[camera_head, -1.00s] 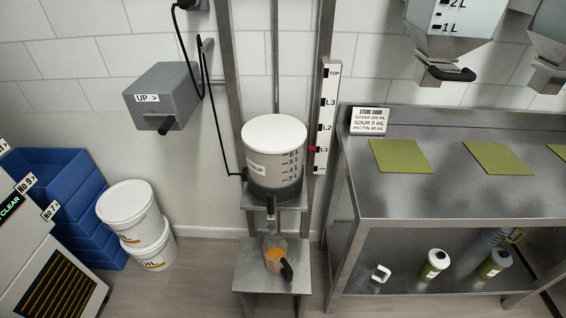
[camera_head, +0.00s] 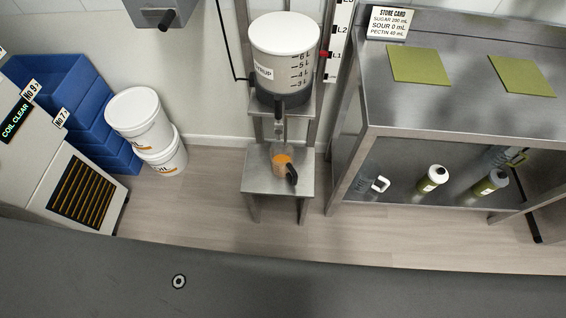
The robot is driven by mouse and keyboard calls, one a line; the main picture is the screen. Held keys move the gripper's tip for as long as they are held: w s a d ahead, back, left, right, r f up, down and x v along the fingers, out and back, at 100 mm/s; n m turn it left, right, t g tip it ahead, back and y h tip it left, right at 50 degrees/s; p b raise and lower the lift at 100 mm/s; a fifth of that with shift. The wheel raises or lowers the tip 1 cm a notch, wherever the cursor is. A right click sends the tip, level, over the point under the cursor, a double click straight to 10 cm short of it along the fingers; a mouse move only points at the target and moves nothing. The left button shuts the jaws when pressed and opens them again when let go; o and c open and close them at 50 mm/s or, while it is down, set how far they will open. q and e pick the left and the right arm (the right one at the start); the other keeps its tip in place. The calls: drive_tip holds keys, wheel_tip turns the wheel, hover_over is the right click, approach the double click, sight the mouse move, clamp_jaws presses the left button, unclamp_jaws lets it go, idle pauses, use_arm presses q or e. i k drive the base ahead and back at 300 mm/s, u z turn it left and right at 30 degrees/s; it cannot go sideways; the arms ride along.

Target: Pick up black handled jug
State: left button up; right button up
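A small clear jug with orange contents and a black handle (camera_head: 291,174) stands on a low metal stand (camera_head: 262,183) in the head view. It is below the tap of the syrup tank (camera_head: 283,60), and its handle points to the lower right. The jug looks upright and nothing touches it from my side. Neither of my grippers shows in this view.
White buckets (camera_head: 138,118) and blue bins (camera_head: 70,100) stand at the left. The floor before the stand (camera_head: 225,222) is clear.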

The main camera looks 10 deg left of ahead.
sight(281, 154)
drive_tip(key=z, duration=2.55)
drive_tip(key=i, duration=1.9)
drive_tip(key=u, duration=3.15)
